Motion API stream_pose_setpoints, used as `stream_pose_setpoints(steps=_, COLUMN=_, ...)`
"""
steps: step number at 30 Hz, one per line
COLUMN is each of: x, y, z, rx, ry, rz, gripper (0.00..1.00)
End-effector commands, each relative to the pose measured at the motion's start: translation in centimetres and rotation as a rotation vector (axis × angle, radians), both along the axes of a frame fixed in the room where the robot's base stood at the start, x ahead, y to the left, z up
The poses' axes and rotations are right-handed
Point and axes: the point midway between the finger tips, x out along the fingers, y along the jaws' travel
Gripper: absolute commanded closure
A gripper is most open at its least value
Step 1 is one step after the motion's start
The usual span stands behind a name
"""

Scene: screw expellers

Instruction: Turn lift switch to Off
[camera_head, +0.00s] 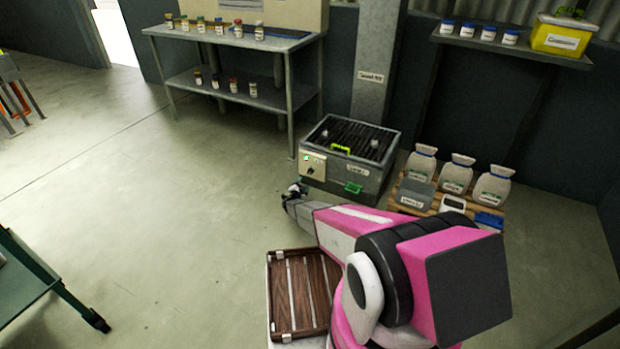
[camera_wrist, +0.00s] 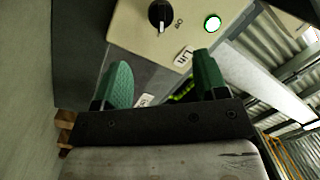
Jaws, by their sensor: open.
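In the head view, my gripper (camera_head: 292,193) is just in front and left of the grey machine (camera_head: 362,183) carrying this panel (camera_head: 313,164).
White sacks (camera_head: 456,174) and small boxes stand on a pallet right of the machine. A metal shelf table (camera_head: 240,100) with jars stands behind it.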

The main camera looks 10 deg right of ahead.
Motion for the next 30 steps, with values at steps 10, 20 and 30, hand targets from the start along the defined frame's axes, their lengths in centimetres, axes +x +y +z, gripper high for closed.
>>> stream_pose_setpoints(steps=10, x=3.1, y=-1.6, z=0.0, rx=-0.001, ry=-0.002, rz=-0.001, gripper=0.34)
stream_pose_setpoints(steps=20, x=8.1, y=-4.5, z=0.0, rx=-0.001, ry=0.0, rz=0.001, gripper=0.34)
stream_pose_setpoints(steps=30, x=9.3, y=-5.3, z=0.2, rx=-0.001, ry=0.0, rz=0.001, gripper=0.34)
